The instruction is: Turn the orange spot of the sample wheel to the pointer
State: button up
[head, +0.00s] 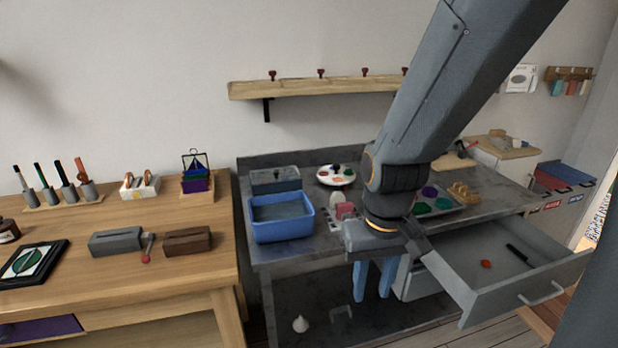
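The sample wheel (337,182) looks to be the white round disc with coloured spots and a dark middle, lying on the grey bench towards the back. I see reddish and green spots on it. They are too small for me to tell which is orange. I cannot make out the pointer. My gripper (373,296) has two blue fingers hanging down, apart, with nothing between them. It is in front of the bench and well nearer to me than the wheel, to its lower right in the picture.
A blue bin (281,230) and a grey box (275,180) stand left of the wheel. A paint tray (462,207) lies to its right. An open drawer (500,300) juts out at right, holding a red piece and a dark tool. A shelf (310,90) hangs above.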

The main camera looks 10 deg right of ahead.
aim_at(335, 175)
jog(key=u, duration=0.35)
jog(key=k, duration=0.8)
jog(key=z, duration=0.35)
jog(key=i, duration=0.6)
jog(key=z, duration=0.7)
jog(key=i, duration=1.15)
jog(key=u, duration=0.5)
